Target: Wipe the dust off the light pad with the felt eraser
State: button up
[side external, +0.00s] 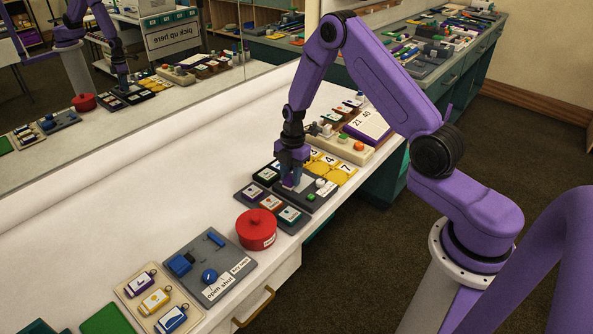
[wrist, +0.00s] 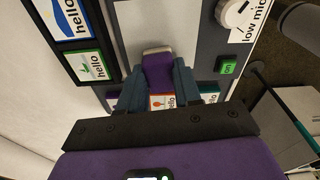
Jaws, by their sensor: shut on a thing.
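The felt eraser (wrist: 158,68) is a purple block with a pale edge, held between the fingers of my gripper (wrist: 158,88). In the side external view my gripper (side external: 291,172) points down over a dark grey panel (side external: 313,202). The light pad (wrist: 165,22) appears to be the smooth grey area of this panel in the wrist view, just beyond the eraser. I cannot tell whether the eraser touches it. Dust is not clearly visible. My gripper hides part of the pad.
The panel has a white knob (wrist: 237,14) and a green "on" button (wrist: 228,66). Picture cards (wrist: 90,66) lie beside it. A red pot (side external: 257,230), yellow number tiles (side external: 335,168) and a grey board with blue parts (side external: 210,262) stand nearby. The white tabletop behind is clear.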

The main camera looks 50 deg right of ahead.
jog(key=shift+a+r, duration=0.1)
jog(key=shift+a, duration=0.7)
jog(key=shift+d+r, duration=0.1)
jog(key=shift+r, duration=3.95)
